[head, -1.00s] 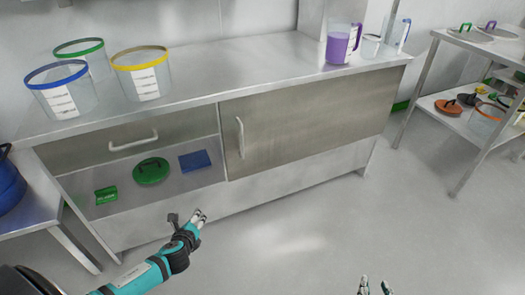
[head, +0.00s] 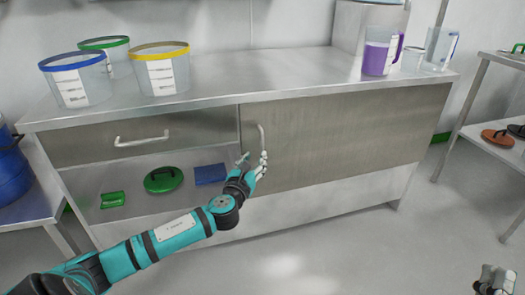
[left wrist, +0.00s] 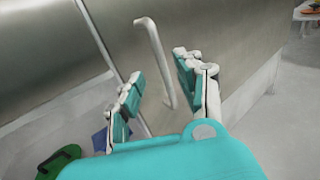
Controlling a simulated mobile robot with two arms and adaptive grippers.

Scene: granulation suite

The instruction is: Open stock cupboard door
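The stock cupboard door (head: 340,140) is the wide brown-grey panel at the right of the steel bench front. It looks shut, flush with the front. Its upright white bar handle (head: 262,137) is near the door's left edge; the handle also shows in the left wrist view (left wrist: 157,62). My left gripper (head: 254,158) is open and empty at the handle's lower part. In the left wrist view its fingers (left wrist: 157,75) stand on either side of the bar's line, with no clear contact. My right gripper (head: 494,280) is at the lower right, away from the door.
A drawer with a white handle (head: 142,141) is left of the door. Below it an open shelf holds a green lid (head: 163,180) and a blue item (head: 210,174). Clear tubs and a purple jug (head: 378,58) stand on the bench top (head: 260,70). Floor before the door is clear.

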